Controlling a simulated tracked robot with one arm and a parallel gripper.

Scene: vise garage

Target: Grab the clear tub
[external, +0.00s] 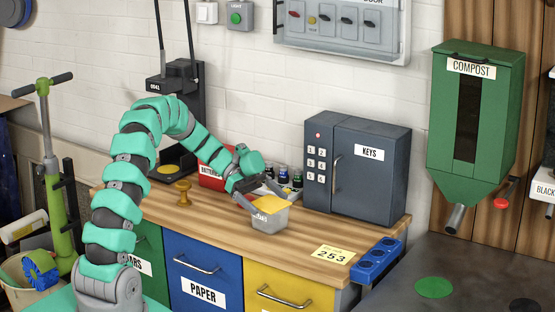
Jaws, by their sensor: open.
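One finger seems to lie along the back rim. I cannot tell whether the fingers touch the tub. The tub's far left side is partly hidden by my gripper.
The grey key safe (360,170) stands behind and right of the tub. A red batteries box (212,177) and small jars (283,175) stand behind my gripper. A brass stamp-like object (183,193) is to the left. Bare wooden counter (310,225) lies right of the tub.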

